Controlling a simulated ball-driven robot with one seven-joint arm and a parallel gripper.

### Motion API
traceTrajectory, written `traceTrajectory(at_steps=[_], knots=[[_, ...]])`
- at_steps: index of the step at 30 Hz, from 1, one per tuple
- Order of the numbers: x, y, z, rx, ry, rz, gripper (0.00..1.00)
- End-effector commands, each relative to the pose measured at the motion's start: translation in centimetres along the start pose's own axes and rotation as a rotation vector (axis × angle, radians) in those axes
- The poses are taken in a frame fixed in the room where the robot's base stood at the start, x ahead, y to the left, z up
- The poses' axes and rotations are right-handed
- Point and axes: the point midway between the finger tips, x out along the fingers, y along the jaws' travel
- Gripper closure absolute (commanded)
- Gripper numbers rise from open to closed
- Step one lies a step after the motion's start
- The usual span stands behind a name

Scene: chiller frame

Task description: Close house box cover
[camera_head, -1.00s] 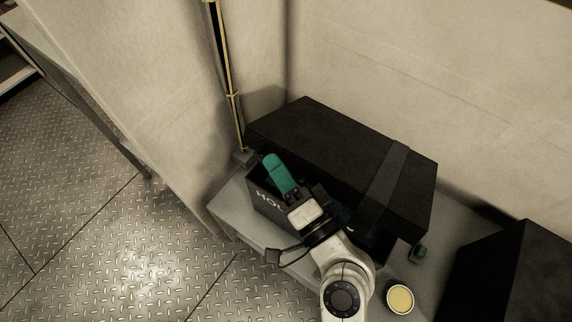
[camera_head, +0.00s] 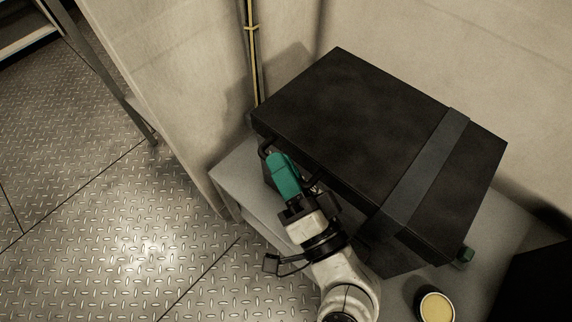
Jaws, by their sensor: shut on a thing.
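The house box (camera_head: 400,256) is black and stands on a grey bench against the wall. Its black cover (camera_head: 375,125), with a wide dark strap across its right part, lies over the box top. My gripper (camera_head: 314,184), with a teal part, is at the cover's front edge, left of the strap, and is shut on the cover there. The fingertips are mostly hidden, so the exact grip is hard to see. A dark handle (camera_head: 265,150) shows beside the teal part. My gripper and arm hide much of the box front, and any gap under the cover is unclear.
A round tin with a yellow top (camera_head: 436,306) stands on the grey bench (camera_head: 232,178) at the front right. A small green item (camera_head: 465,255) is by the box's right corner. Another black box (camera_head: 540,285) is at the right edge. Patterned metal floor (camera_head: 130,230) is clear at left.

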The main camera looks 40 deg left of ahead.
Motion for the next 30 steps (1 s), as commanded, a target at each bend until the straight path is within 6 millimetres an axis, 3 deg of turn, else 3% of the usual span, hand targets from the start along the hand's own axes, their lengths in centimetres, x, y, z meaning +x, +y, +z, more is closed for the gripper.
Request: traceTrajectory(at_steps=[20,21,23,30], knots=[[-0.48,1.36,0.90,0.004,-0.003,0.009,1.00],[-0.49,1.39,0.94,0.005,-0.004,0.009,0.82],[-0.49,1.41,0.95,0.005,-0.004,0.010,0.77],[-0.42,1.26,0.84,0.003,-0.002,0.006,0.77]])
